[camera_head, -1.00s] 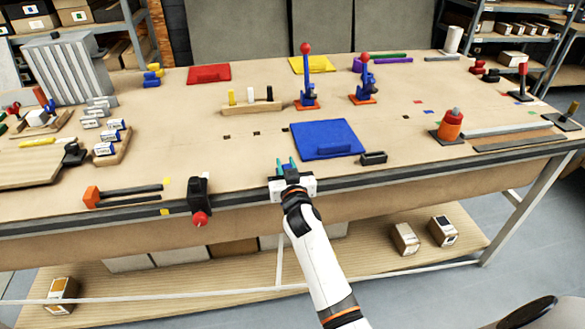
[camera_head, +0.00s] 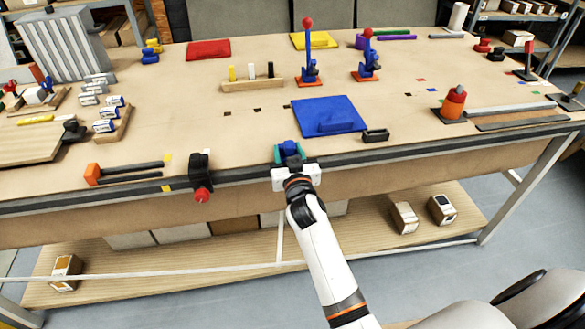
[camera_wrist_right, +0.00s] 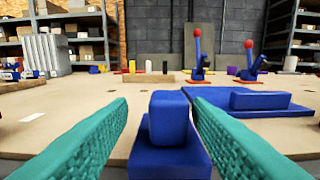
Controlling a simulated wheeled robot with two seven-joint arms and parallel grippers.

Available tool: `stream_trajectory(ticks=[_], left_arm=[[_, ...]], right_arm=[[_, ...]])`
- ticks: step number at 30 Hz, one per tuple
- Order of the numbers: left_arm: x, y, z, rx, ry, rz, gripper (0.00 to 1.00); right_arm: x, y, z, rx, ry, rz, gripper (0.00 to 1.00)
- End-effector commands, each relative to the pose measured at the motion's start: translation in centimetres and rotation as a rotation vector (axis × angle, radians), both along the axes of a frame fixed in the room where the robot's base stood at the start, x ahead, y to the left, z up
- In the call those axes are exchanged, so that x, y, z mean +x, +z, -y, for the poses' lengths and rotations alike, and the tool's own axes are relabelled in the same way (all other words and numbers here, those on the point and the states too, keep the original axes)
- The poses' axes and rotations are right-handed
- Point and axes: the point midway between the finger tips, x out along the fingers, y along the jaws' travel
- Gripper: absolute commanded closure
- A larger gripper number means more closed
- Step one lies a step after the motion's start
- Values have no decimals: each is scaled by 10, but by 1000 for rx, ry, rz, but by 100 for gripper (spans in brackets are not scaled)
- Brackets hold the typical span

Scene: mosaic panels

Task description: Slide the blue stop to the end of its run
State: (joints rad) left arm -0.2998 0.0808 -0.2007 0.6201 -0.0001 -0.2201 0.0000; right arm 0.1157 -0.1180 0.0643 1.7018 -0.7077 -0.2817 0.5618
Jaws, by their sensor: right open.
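The blue stop (camera_wrist_right: 172,125) is a blue upright block on a flat blue base at the table's front edge. In the head view it is small (camera_head: 289,149) and partly hidden by my gripper. My right gripper (camera_head: 289,153) comes in from the front with its teal fingers apart. In the wrist view the fingers (camera_wrist_right: 160,115) stand one on each side of the block, with a gap visible on both sides. My left gripper is in neither view.
A blue panel (camera_head: 315,105) with a raised bar lies just beyond, and a small black block (camera_head: 376,136) sits right of it. A black clamp-like piece with a red knob (camera_head: 201,178) is at the front edge to the left. Bare tabletop lies between.

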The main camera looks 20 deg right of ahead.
Motion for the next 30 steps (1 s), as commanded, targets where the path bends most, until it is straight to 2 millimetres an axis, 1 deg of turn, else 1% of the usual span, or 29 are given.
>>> stream_trajectory(ticks=[1,6,9,12,17,30], left_arm=[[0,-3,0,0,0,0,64],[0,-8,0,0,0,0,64],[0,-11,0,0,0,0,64],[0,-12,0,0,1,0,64],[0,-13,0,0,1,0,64],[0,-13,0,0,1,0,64]], right_arm=[[-13,-3,-3,0,0,-2,55],[-47,-3,-12,3,1,-2,55],[-62,-2,-16,1,1,-2,55],[-72,-2,-19,1,1,-2,55],[-78,0,-21,0,1,-1,55],[-78,0,-20,-1,1,-2,55]])
